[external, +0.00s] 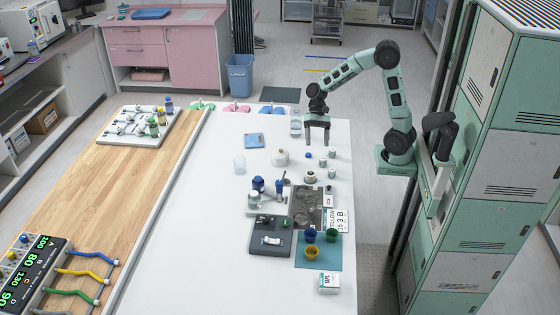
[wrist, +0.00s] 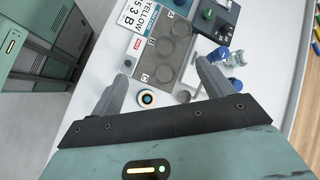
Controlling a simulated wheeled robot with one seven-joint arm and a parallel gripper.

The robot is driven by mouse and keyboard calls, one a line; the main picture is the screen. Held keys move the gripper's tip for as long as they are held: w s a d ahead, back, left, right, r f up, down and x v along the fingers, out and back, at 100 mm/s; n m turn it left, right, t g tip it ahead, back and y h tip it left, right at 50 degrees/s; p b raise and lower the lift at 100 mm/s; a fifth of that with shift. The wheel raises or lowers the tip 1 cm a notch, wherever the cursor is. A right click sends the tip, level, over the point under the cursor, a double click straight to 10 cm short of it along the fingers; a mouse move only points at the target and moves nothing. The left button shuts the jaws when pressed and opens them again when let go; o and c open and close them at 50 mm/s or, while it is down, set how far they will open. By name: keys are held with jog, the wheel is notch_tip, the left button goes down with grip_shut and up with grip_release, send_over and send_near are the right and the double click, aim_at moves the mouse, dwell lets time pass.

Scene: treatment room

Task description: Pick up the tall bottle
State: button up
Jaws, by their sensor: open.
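My gripper (external: 316,142) is open and empty, pointing down over the far part of the white table. Its two spread fingers also show in the wrist view (wrist: 165,85). A clear, bluish bottle-like container (external: 295,127) stands upright just left of my gripper in the external view. Blue-capped bottles (external: 280,187) stand on a small light holder nearer the camera; they also show right of the fingers in the wrist view (wrist: 219,56). I cannot tell for certain which is the tall bottle.
Small grey-capped vials (external: 331,174), a white round pot (external: 281,157) and a clear cup (external: 239,166) stand around. A grey marked mat (external: 307,203), a dark tray (external: 271,240) and coloured cups (external: 311,253) lie nearer.

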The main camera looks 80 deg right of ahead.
jog(key=w+d+m+t+y+b, duration=0.1)
jog(key=w+d+m+t+y, duration=0.35)
jog(key=d, duration=0.95)
jog(key=s+d+m+t+h+b, duration=0.1)
jog(key=s+d+m+t+h, duration=0.15)
jog(key=d+m+t, duration=0.9)
jog(key=s+d+m+t+h+b, duration=0.15)
jog(key=s+d+m, duration=0.25)
jog(key=d, duration=1.7)
jog(key=shift+g, duration=0.35)
jog(key=f, duration=1.5)
jog(key=shift+w+a+f, duration=0.15)
jog(key=shift+w+f, duration=0.1)
jog(key=shift+w+a+f, duration=0.15)
jog(key=shift+w, duration=0.05)
jog(key=p, duration=0.2)
send_near(293, 121)
jog(key=w, duration=0.3)
jog(key=w+f, duration=0.1)
jog(key=shift+w+a+f, duration=0.1)
jog(key=shift+w+a, duration=0.15)
jog(key=shift+a, duration=0.05)
jog(key=p+x, duration=0.1)
jog(key=x, duration=0.4)
jog(key=shift+a, duration=0.15)
jog(key=c, duration=1.2)
